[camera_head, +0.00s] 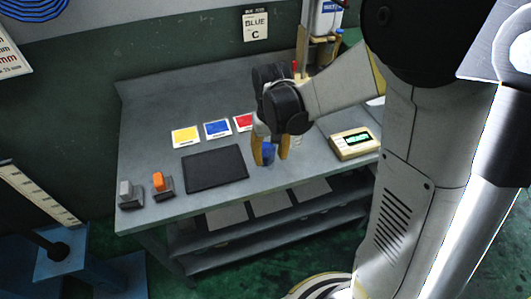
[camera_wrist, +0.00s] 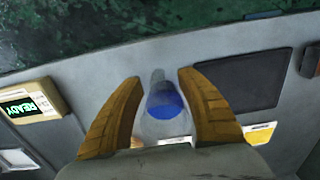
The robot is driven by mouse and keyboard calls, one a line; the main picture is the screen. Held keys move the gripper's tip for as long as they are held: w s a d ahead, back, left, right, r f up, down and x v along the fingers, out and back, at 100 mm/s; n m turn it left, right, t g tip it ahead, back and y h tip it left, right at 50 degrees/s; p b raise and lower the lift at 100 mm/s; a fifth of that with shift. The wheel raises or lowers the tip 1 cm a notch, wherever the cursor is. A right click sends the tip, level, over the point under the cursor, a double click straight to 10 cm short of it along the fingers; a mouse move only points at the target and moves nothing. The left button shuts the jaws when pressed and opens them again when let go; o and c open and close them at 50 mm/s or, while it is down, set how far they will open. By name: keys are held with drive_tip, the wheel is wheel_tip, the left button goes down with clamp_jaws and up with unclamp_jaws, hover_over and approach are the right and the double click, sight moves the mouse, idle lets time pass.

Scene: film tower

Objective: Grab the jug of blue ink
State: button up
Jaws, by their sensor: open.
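The jug of blue ink (camera_wrist: 165,104) is a clear, rounded vessel with blue inside. In the wrist view it stands between the two yellow-brown fingers of my gripper (camera_wrist: 160,115), with a visible gap on each side. In the head view the jug (camera_head: 269,154) shows as a small blue patch low on the grey bench, mostly hidden by my gripper (camera_head: 271,150). My gripper points down over the bench near its front edge, and its fingers are open around the jug.
A black mat (camera_head: 215,168) lies left of the jug on the bench (camera_head: 150,112). A device with a green display (camera_head: 354,143) sits to the right. Yellow, blue and red cards (camera_head: 217,129) lie behind the mat. Two small stamp-like items (camera_head: 162,184) stand at the front left.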

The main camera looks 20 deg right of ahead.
drive_tip(key=f+b, duration=0.1)
drive_tip(key=f, duration=0.3)
drive_tip(key=shift+w+d+f+b, duration=0.1)
drive_tip(key=shift+d+b, duration=0.1)
drive_tip(key=shift+b, duration=0.15)
clamp_jaws()
drive_tip(key=shift+r, duration=0.2)
